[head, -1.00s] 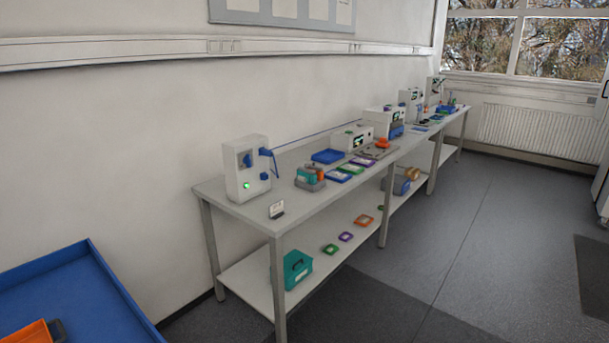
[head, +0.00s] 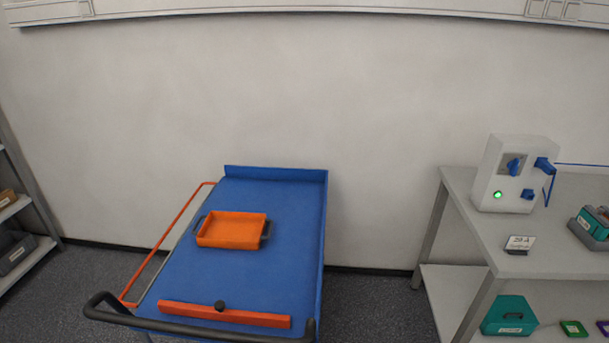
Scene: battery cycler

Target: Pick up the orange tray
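The orange tray (head: 232,231) lies flat on the blue top of a cart (head: 190,277), toward the cart's far half. It is shallow and looks empty, with a dark handle at its left end and another at its right end. Nothing covers it. Neither of my grippers shows in the head view.
The cart has a black push handle (head: 215,323) at its near end, an orange bar (head: 224,314) across the top and an orange side rail (head: 168,240) at left. A workbench (head: 555,253) with a white device (head: 506,176) stands right. Shelving (head: 24,218) stands at far left.

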